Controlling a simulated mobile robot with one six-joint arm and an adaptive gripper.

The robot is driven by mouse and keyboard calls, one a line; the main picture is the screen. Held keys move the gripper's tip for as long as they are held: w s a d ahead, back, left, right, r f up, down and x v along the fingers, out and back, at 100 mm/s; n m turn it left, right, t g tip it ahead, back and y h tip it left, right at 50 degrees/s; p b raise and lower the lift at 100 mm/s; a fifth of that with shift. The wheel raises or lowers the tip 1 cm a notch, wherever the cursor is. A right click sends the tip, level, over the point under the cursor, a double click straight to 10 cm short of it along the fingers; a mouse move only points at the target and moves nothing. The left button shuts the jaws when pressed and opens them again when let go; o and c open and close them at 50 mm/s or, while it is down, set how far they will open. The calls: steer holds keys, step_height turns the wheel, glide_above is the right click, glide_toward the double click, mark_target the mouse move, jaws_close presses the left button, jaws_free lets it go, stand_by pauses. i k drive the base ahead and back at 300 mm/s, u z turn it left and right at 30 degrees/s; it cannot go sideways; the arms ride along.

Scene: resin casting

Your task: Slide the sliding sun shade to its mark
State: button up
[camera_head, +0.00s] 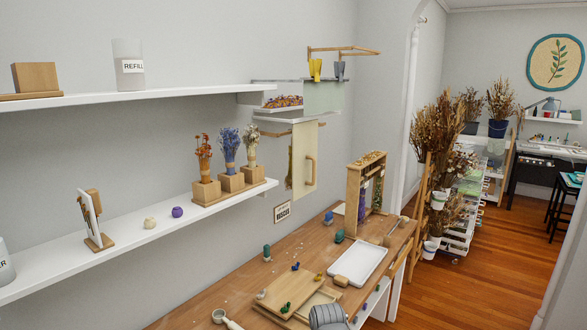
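A cream upright panel (303,150), which looks like the sliding sun shade, hangs on the wall side below a small white shelf. It has a vertical wooden handle (311,170) on its face. A thin wooden rail (272,134) runs at its top and shows on both sides of it. Something dark and narrow shows at the panel's left edge, mostly hidden. I cannot make out a mark for the shade. No gripper fingers are in view. A grey ribbed rounded thing (328,316) is cut off at the bottom edge; I cannot tell what it is.
A wooden workbench (205,300) runs below, holding a white tray (357,262), wooden boards (290,294) and a wooden rack (353,190). A long white shelf (130,235) with dried flowers (229,145) stands left of the panel. Open floor (490,255) lies to the right.

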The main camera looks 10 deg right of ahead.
mark_target(305, 134)
steer(key=z, duration=0.1)
steer(key=i, duration=1)
steer(key=u, duration=0.05)
